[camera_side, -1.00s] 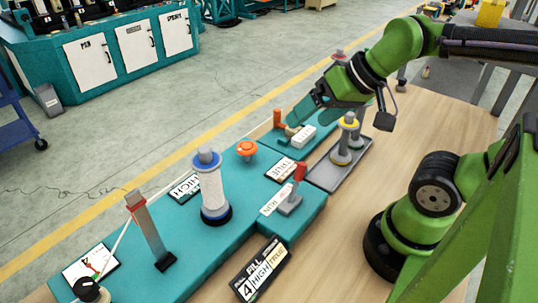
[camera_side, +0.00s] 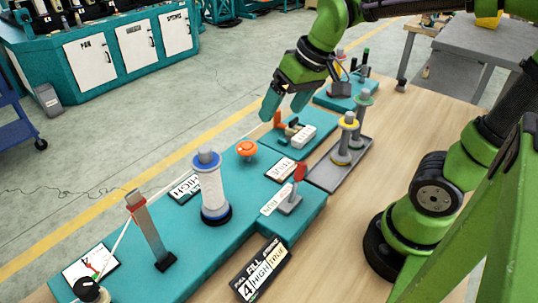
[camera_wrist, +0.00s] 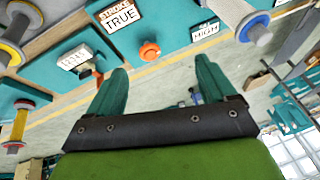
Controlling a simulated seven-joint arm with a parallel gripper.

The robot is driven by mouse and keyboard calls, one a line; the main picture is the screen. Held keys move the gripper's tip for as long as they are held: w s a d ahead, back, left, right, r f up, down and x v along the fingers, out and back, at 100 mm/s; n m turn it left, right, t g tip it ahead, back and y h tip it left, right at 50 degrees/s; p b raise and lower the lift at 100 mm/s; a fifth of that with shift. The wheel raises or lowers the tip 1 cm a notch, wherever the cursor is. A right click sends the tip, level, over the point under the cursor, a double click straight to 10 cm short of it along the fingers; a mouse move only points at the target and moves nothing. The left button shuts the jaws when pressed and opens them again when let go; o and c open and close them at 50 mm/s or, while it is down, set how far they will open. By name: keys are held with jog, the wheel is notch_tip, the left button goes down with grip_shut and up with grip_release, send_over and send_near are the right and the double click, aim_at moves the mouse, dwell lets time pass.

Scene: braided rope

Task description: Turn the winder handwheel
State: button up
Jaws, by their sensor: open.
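An orange upright part (camera_side: 277,119) stands on the teal bench beside a white counter box (camera_side: 302,136); a tan part lies between them. An orange round knob (camera_side: 246,148) sits nearer the middle of the bench. It also shows in the wrist view (camera_wrist: 150,50). I cannot tell for sure which orange part is the winder handwheel. My gripper (camera_side: 284,106) is open and empty, with its teal fingers pointing down near the upright part; whether they touch it is unclear. In the wrist view the left finger partly covers the area beside the counter box (camera_wrist: 75,60).
A white spool (camera_side: 212,190) with a blue top stands in mid-bench. A red-handled lever (camera_side: 297,187) is at the front. A grey tray (camera_side: 325,177) holds yellow- and green-topped spools. A tall post (camera_side: 150,232) carries the rope at left.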

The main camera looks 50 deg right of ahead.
aim_at(247, 146)
jog(key=w+d+n+g+h, duration=0.2)
jog(key=w+n+g, duration=0.3)
jog(key=w+n, duration=0.7)
jog(key=shift+m, duration=0.3)
jog(key=f, duration=1.6)
jog(key=shift+w+f, duration=0.2)
jog(key=shift+w, duration=0.2)
jog(key=shift+c, duration=0.3)
jog(key=c, duration=1)
